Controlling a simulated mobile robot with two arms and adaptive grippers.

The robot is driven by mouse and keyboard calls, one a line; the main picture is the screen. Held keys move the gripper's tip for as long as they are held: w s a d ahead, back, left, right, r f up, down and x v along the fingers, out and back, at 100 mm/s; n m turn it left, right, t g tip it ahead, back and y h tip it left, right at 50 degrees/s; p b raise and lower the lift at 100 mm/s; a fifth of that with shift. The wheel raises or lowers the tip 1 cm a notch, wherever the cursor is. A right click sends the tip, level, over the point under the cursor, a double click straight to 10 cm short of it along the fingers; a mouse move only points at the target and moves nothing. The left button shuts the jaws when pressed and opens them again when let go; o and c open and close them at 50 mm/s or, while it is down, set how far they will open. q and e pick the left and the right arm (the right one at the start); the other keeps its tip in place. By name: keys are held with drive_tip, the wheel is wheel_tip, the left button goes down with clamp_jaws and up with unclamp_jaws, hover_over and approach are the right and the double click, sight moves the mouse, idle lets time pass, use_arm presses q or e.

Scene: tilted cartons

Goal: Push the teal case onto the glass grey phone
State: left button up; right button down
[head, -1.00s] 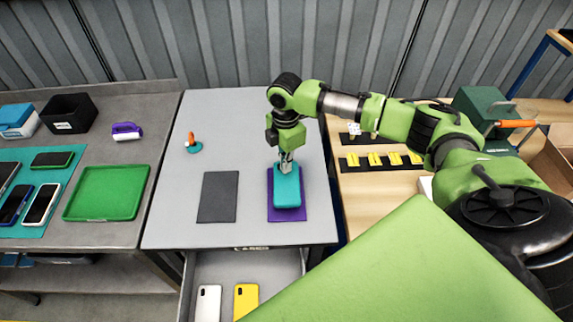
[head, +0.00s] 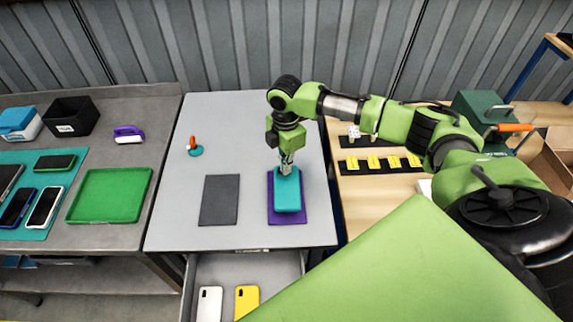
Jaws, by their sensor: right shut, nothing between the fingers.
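The teal case (head: 288,198) lies on the purple mat (head: 288,218) on the grey table. My right gripper (head: 286,170) points down at the far end of the case, shut with nothing between its fingers. Its fingertips appear to touch the case's top or hover just above it; I cannot tell which. No phone can be made out under the case; the case hides most of what lies below it. My left gripper is not in view.
A dark grey mat (head: 219,200) lies empty left of the purple mat. A small orange-handled teal tool (head: 194,147) stands behind. The open drawer (head: 268,270) holds a white case (head: 209,303) and a yellow case (head: 246,301). A green tray (head: 110,195) and several phones are left.

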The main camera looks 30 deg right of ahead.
wheel_tip(320, 180, up, 4)
drive_tip(key=p, duration=0.3)
drive_tip(key=shift+r, duration=1.3)
